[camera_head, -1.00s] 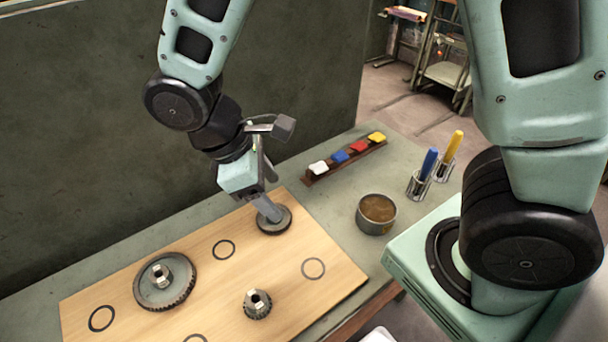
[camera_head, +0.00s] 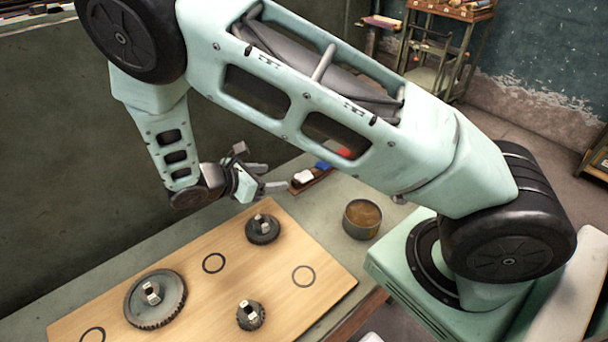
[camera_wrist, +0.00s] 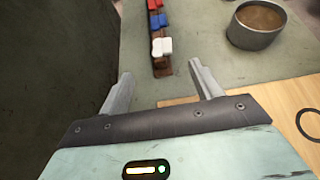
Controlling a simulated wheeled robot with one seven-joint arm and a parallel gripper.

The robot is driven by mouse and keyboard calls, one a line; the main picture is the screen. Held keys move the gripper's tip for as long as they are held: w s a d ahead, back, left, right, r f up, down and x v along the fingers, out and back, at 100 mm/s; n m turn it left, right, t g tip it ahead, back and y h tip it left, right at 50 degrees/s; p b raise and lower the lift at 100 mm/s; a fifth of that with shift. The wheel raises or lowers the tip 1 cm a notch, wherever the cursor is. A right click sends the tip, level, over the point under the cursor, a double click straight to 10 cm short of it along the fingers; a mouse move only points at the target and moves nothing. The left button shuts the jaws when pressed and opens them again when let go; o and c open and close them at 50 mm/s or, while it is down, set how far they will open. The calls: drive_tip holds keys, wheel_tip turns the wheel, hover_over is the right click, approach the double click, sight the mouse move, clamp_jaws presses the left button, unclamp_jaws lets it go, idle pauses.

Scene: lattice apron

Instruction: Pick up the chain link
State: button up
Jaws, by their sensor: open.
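My gripper (camera_head: 274,178) is open and empty above the back edge of the table, close to a dark brown rail (camera_head: 312,183). In the wrist view its two fingers (camera_wrist: 160,72) stand wide apart, with the near end of the rail (camera_wrist: 162,68) between and beyond them. A white two-lobed piece (camera_wrist: 162,47) sits nearest on the rail, with a blue piece (camera_wrist: 157,20) and a red one (camera_wrist: 154,4) behind it. I cannot tell for sure which thing is the chain link; these small pieces may be links. My arm hides the rail's far end in the head view.
A grey round tin (camera_head: 362,219) with brown contents stands right of the rail. A wooden board (camera_head: 200,262) bears a large gear (camera_head: 155,299), a small gear (camera_head: 250,316) and a dark disc (camera_head: 262,230) on pegs. A dark wall (camera_head: 60,190) rises behind the table.

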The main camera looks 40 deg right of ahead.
drive_tip(key=p, duration=0.1)
approach(305, 175)
drive_tip(key=x, duration=0.2)
drive_tip(key=shift+d+f, duration=0.2)
drive_tip(key=shift+d, duration=0.1)
drive_tip(key=p+x, duration=0.2)
drive_tip(key=x, duration=0.2)
drive_tip(key=shift+s+d, duration=0.15)
drive_tip(key=shift+d+f, duration=0.3)
drive_tip(key=shift+d, duration=0.1)
clamp_jaws()
drive_tip(key=shift+r, duration=0.1)
